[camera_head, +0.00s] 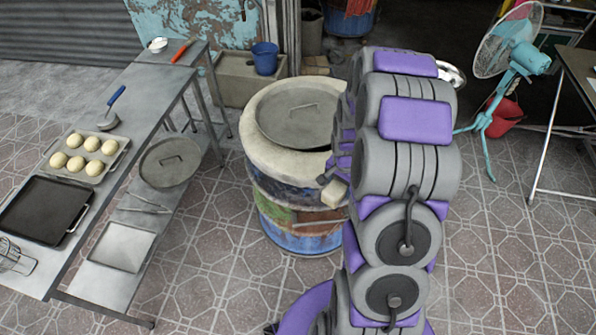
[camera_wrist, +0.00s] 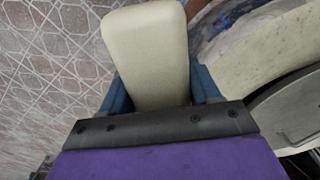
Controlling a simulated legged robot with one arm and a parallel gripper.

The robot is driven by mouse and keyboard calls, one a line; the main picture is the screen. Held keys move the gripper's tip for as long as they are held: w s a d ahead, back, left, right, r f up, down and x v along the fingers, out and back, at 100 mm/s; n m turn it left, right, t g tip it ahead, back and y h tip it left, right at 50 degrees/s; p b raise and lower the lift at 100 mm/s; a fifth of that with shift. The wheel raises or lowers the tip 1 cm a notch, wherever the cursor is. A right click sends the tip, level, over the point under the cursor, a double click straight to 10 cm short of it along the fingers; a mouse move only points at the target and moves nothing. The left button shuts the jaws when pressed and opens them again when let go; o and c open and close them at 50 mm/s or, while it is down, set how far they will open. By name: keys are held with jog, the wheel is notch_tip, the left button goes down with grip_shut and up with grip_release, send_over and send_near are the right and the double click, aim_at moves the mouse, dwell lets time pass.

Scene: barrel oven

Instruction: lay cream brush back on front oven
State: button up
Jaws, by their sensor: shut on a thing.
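The front oven (camera_head: 257,160) is a painted barrel with a thick pale rim and a round grey metal lid (camera_head: 297,112) with a handle on top. The cream brush shows as a pale block (camera_head: 334,193) low at the right of the oven rim in the head view. In the wrist view the cream brush (camera_wrist: 146,45) fills the space between the blue fingers of my gripper (camera_wrist: 158,88). My gripper is shut on it. Rim and lid lie to the right of the brush there. My arm hides the oven's right side in the head view, and I cannot tell whether the brush touches the oven.
A metal table (camera_head: 150,90) on the left holds a tray of dough balls (camera_head: 85,158), a black pan (camera_head: 42,211) and a blue-handled tool (camera_head: 112,105). Another round lid (camera_head: 170,162) lies on its lower shelf. A teal fan (camera_head: 510,60) stands at the right. Tiled floor is clear in front.

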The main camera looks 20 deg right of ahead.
jog(key=w+a+b, duration=0.1)
jog(key=w+a, duration=0.2)
jog(key=w, duration=0.5)
jog(key=b, duration=0.1)
send_over(309, 169)
jog(key=s+d, duration=0.1)
jog(key=shift+s+f, duration=0.1)
jog(key=shift+f, duration=0.55)
jog(key=shift+w, duration=0.4)
jog(key=shift+w+a+b, duration=0.15)
jog(key=shift+w+b, duration=0.05)
jog(key=shift+b, duration=0.1)
jog(key=shift+a, duration=0.25)
jog(key=shift+a+f, duration=0.15)
jog(key=shift+f, duration=0.25)
notch_tip(309, 169, down, 2)
jog(key=shift+a+f+b, duration=0.1)
jog(key=shift+b, duration=0.5)
jog(key=shift+f, duration=0.25)
jog(key=shift+d, duration=0.5)
jog(key=o, duration=1.2)
jog(key=shift+a, duration=0.35)
